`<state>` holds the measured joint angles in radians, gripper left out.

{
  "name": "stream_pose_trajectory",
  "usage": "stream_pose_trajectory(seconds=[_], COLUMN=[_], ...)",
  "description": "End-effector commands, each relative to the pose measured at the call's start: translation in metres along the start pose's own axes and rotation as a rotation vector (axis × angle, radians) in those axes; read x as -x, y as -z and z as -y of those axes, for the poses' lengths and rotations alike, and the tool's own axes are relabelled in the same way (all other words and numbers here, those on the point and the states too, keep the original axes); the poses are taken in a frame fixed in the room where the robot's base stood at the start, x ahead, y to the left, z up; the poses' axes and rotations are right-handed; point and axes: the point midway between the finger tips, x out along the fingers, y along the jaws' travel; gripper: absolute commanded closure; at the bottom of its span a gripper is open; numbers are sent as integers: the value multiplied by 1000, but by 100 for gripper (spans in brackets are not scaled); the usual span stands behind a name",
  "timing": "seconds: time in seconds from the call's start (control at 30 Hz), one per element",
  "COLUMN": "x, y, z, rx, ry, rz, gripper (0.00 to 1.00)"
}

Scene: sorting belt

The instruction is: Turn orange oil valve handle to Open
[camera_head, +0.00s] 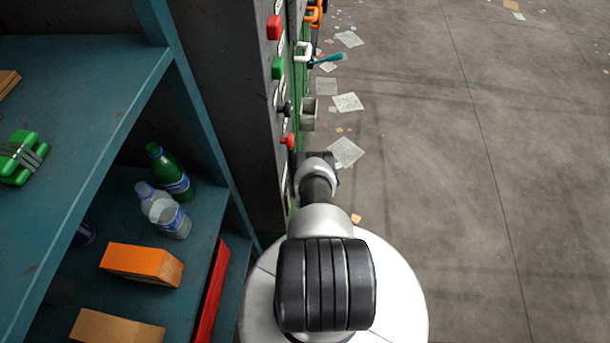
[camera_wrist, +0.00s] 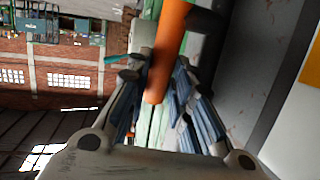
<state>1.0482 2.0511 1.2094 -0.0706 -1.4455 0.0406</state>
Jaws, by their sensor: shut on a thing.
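The orange handle (camera_wrist: 168,48) runs down from the top of the wrist view, its rounded end between the fingers of my gripper (camera_wrist: 157,84). The gripper is shut on it, with blue-grey finger pads on both sides. In the head view my arm reaches to the side of the control panel (camera_head: 293,90), and its wrist hides the fingers and the held handle. The handle's pivot and any Open marking do not show clearly.
The panel carries a red button (camera_head: 274,27), a green button (camera_head: 277,68), a teal lever (camera_head: 327,60) and another orange part (camera_head: 314,14) farther along. A teal shelf (camera_head: 95,85) with bottles and boxes stands at left. The floor (camera_head: 450,180) at right is open, with scattered papers.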

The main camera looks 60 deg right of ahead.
Motion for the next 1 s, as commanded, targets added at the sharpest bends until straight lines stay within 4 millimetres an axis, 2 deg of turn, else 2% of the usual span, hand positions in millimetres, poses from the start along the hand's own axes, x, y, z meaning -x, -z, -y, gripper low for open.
stream_pose_trajectory(seconds=[0.27,0.3,0.57,0.87,1.0], x=[-1,-1,-1,0,8], y=[1,1,0,0,-1], z=[-1,-1,0,0,0], rx=[-1,-1,-1,0,0], ry=[-2,-2,-1,1,1], rz=[-1,-1,0,1,3], gripper=[100,77,60,59,59])
